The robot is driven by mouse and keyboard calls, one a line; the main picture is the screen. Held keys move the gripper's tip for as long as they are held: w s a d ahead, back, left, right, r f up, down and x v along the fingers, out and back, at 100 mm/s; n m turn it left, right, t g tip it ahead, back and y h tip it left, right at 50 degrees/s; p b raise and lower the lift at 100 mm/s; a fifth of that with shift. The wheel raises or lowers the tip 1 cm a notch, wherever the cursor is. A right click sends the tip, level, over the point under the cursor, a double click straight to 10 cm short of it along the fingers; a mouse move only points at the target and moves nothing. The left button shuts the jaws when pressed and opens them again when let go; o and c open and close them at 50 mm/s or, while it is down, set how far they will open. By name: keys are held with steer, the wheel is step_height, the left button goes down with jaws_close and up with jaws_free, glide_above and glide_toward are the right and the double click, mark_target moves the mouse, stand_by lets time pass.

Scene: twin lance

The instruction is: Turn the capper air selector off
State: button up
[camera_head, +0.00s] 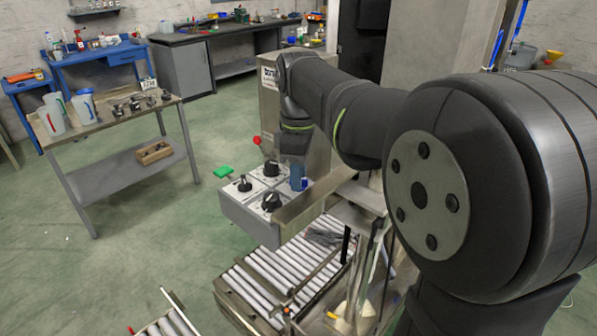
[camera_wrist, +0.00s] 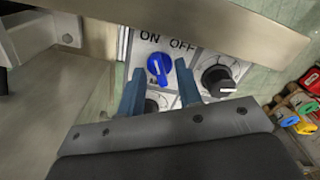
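The capper air selector is a blue knob (camera_wrist: 158,68) on a white panel under the printed words ON and OFF. Its white mark appears to point up, nearer ON. A partly covered label starting with "A" is beside it. My gripper (camera_wrist: 159,74) is open, with one blue finger on each side of the knob in the wrist view. I cannot tell whether the fingers touch it. In the head view, my gripper (camera_head: 298,178) is at the right side of the control box (camera_head: 245,215), and I cannot make out the blue knob there.
Black knobs (camera_head: 271,202) sit on the same box; one black knob (camera_wrist: 219,79) is right of the selector. A metal plate (camera_head: 312,205) runs along the box's front edge. A roller conveyor (camera_head: 285,270) lies below. A side table (camera_head: 110,125) stands left.

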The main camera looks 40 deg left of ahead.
jaws_close()
steer(key=shift+m, duration=0.4)
steer(key=m, duration=1.1)
stand_by(0.5)
jaws_free()
